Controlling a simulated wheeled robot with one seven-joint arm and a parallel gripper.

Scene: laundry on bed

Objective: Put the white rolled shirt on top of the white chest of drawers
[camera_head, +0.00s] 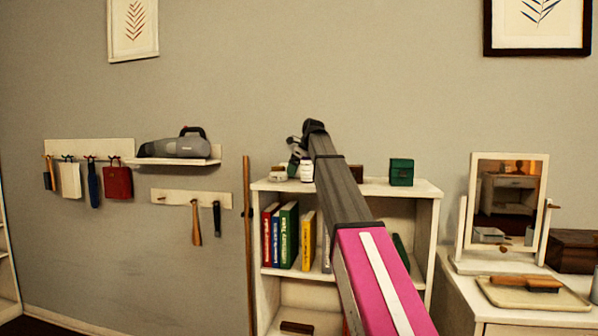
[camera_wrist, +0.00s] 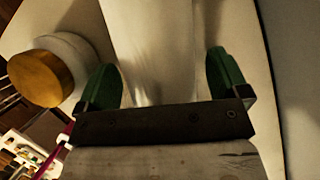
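My gripper (camera_wrist: 165,78) has two green fingertips set wide apart in the wrist view. A pale, smooth white shape (camera_wrist: 152,45) lies between and beyond them; I cannot tell whether it is the rolled shirt. No grip on it shows. In the head view my arm reaches out over the white bookcase, and my gripper (camera_head: 300,148) is small and partly hidden at its far end. No rolled shirt can be made out in the head view. A white cabinet (camera_head: 500,318), possibly the chest of drawers, stands at the right; its front is mostly out of frame.
The bookcase top (camera_head: 425,189) holds a white jar (camera_head: 307,171) and a green box (camera_head: 401,172). A jar with a golden lid (camera_wrist: 40,78) is close left of my gripper. A mirror (camera_head: 508,195) and a tray (camera_head: 500,293) with brushes occupy the cabinet.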

